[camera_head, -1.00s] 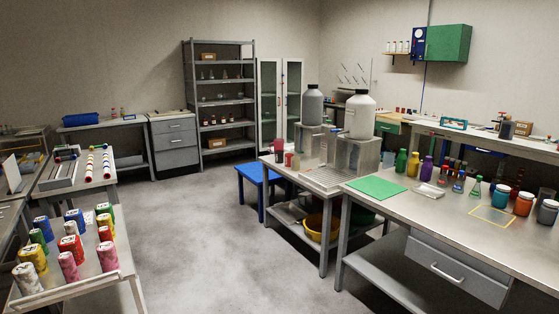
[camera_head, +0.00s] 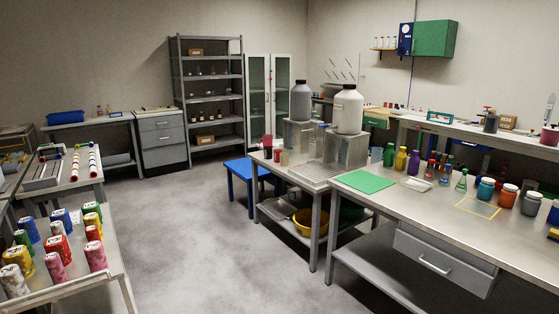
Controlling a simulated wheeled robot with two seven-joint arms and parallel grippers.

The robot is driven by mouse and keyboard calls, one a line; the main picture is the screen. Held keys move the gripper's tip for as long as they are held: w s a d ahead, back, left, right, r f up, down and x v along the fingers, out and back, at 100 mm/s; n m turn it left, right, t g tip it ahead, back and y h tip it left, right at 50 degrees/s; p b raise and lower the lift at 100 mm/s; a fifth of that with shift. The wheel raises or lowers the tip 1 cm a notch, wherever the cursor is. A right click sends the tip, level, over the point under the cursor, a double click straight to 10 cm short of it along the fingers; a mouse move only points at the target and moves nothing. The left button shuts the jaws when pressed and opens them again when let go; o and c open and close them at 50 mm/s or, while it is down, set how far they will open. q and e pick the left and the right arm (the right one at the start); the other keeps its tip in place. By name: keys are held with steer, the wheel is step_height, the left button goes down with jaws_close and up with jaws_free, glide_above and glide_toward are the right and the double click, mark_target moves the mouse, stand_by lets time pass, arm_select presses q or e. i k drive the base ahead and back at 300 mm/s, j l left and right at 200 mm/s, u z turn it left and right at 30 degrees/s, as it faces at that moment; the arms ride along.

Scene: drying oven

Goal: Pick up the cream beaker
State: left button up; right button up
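A small pale, cream-looking vessel (camera_head: 285,157) stands on the middle metal table (camera_head: 315,179), near its left end. It is small in the head view, so I cannot be sure that it is the cream beaker. A red vessel (camera_head: 277,156) stands right beside it, and a darker pinkish-red one (camera_head: 267,142) stands just behind and left. Neither of my grippers shows in the head view.
Two large jugs, one grey (camera_head: 301,101) and one white (camera_head: 347,110), stand on metal stands right of the small vessels. A blue stool (camera_head: 238,166) is left of the table. The right bench holds a green mat (camera_head: 363,181) and several bottles. Open floor (camera_head: 200,240) lies centre-left.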

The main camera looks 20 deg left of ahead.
mark_target(284, 157)
steer(key=i+j+u, duration=0.2)
steer(key=i+u, duration=0.15)
steer(key=i, duration=0.2)
steer(key=i+u, duration=0.35)
steer(key=i, duration=4.7)
steer(key=z, duration=0.5)
steer(key=l+z, duration=0.15)
steer(key=z, duration=0.8)
steer(key=l+z, duration=0.1)
steer(key=z, duration=0.4)
steer(key=k+j+u, duration=0.15)
steer(key=u, duration=0.8)
